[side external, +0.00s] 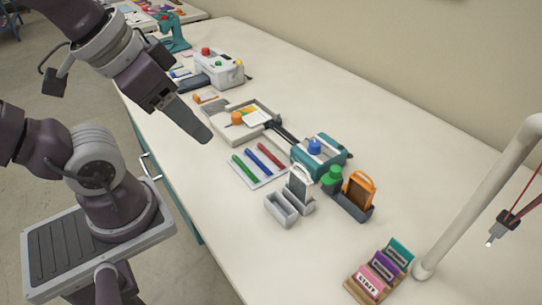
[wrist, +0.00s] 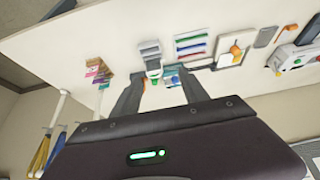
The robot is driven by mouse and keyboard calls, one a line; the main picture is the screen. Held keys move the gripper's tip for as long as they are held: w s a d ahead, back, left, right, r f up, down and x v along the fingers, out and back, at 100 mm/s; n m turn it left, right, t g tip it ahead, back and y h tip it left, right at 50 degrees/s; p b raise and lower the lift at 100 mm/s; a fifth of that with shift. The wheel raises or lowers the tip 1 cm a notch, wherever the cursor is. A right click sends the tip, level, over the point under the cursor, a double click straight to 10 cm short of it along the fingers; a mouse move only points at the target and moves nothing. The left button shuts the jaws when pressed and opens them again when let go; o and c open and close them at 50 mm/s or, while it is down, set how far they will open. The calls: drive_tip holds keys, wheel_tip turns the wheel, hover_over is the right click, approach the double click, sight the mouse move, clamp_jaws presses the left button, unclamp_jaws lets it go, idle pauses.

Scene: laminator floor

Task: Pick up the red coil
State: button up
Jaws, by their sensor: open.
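The red coil (side external: 271,155) is a thin stick-like piece lying at the right end of a row on a flat white tray (side external: 262,182). The blue coil (side external: 257,161) lies beside it, and the green coil (side external: 245,168) lies at the left. My gripper (side external: 203,135) is in the air to the upper left of the row, apart from it and holding nothing. In the wrist view my two fingers (wrist: 160,78) are spread apart. The row of coils shows there to the right of the fingers, small in the picture.
A teal machine with a blue knob (side external: 314,146) stands just right of the coils. Near it are a grey holder (side external: 283,209), an orange-framed piece (side external: 359,190) and a card rack (side external: 367,282). An open tray (side external: 227,127) lies behind. The right-hand tabletop is largely bare.

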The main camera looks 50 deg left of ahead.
drive_tip(key=shift+c, duration=1.3)
